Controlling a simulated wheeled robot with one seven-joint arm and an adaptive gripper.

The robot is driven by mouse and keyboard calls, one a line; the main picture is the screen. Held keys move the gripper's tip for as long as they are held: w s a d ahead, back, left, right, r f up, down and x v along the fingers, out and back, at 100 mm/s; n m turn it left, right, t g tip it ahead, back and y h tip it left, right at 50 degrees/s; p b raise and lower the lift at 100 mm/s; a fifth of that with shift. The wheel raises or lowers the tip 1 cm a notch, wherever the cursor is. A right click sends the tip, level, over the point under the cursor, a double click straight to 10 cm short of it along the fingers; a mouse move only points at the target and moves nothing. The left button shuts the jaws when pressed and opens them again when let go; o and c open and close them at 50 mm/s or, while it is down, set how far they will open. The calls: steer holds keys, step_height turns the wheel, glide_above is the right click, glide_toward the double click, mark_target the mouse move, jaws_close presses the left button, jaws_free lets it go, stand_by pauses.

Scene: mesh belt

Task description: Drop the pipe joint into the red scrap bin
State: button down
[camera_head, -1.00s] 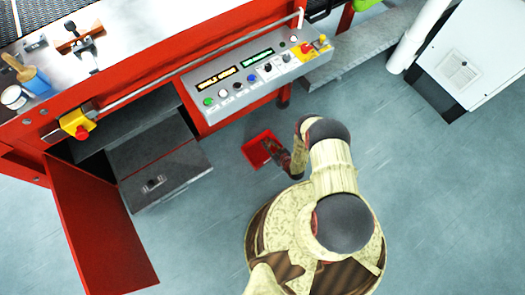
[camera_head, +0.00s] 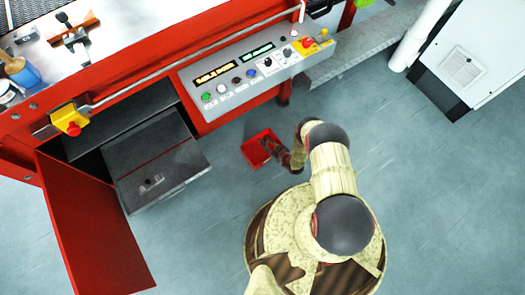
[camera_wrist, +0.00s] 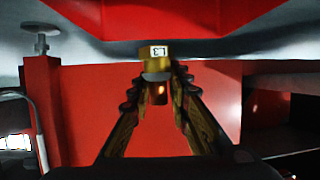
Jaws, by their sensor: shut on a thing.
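The red scrap bin (camera_head: 253,154) stands on the floor in front of the red machine. My gripper (camera_head: 268,145) is over or beside the bin's right side in the head view; its height above it is hard to tell. In the wrist view my gripper (camera_wrist: 158,85) is shut on the pipe joint (camera_wrist: 155,67), a small brass-coloured piece with a white label marked in black. The wrist view looks upside down, and a red surface (camera_wrist: 160,14) at its top edge appears to be the bin. The joint cannot be made out in the head view.
The control panel (camera_head: 255,72) with buttons juts out above and behind the bin. An open red door (camera_head: 95,225) and a grey drawer unit (camera_head: 155,165) are at the left. A white cabinet (camera_head: 470,60) stands at upper right. Floor to the right is clear.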

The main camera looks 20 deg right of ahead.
steer(key=shift+w, duration=0.1)
steer(key=c, duration=1.6)
jaws_free()
steer(key=shift+d, duration=0.1)
steer(key=v, duration=1.2)
